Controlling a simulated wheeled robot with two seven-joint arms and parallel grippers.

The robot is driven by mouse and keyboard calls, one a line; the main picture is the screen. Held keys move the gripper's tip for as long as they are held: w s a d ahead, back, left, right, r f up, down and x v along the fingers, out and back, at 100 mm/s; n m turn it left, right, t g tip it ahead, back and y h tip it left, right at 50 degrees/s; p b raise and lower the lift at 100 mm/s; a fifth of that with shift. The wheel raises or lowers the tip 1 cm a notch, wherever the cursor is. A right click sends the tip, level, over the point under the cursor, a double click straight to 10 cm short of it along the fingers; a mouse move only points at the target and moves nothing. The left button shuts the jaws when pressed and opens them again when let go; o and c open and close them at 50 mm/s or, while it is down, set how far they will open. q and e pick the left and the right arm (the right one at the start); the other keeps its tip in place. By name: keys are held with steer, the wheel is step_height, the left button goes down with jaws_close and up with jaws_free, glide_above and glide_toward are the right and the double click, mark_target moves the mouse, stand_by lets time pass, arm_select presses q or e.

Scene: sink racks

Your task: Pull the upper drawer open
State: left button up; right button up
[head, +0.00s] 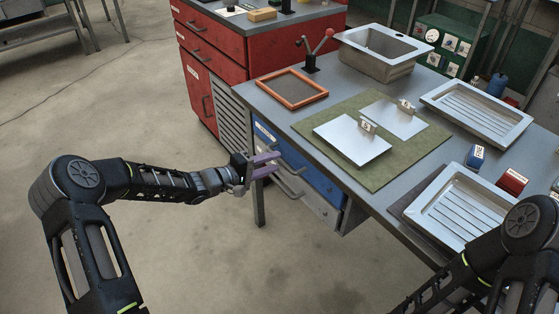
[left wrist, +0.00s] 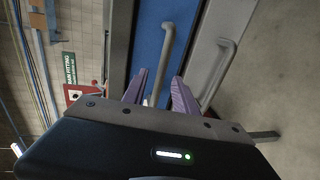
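The upper drawer (head: 322,181) has a blue front and sits under the workbench top. It looks closed. Its grey bar handle also shows in the left wrist view (left wrist: 167,45), running lengthwise across the blue front. My left gripper (head: 277,163) is at the drawer front, with its purple fingers pointing at it. In the left wrist view the fingers (left wrist: 159,92) are apart, with the handle bar showing between them. I cannot tell whether either finger touches it. My right arm shows at the lower right of the head view, but its gripper is out of view.
A grey lower drawer (head: 322,209) with its own handle (left wrist: 222,70) is just below. A red cabinet (head: 215,65) stands behind. The bench holds a green mat (head: 390,175) with metal plates, sink trays (head: 478,110) and an orange-framed tray (head: 291,102). The floor before the drawers is clear.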

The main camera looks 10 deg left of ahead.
mark_target(279, 160)
arm_select(q)
steer(key=shift+x, duration=1.7)
jaws_close()
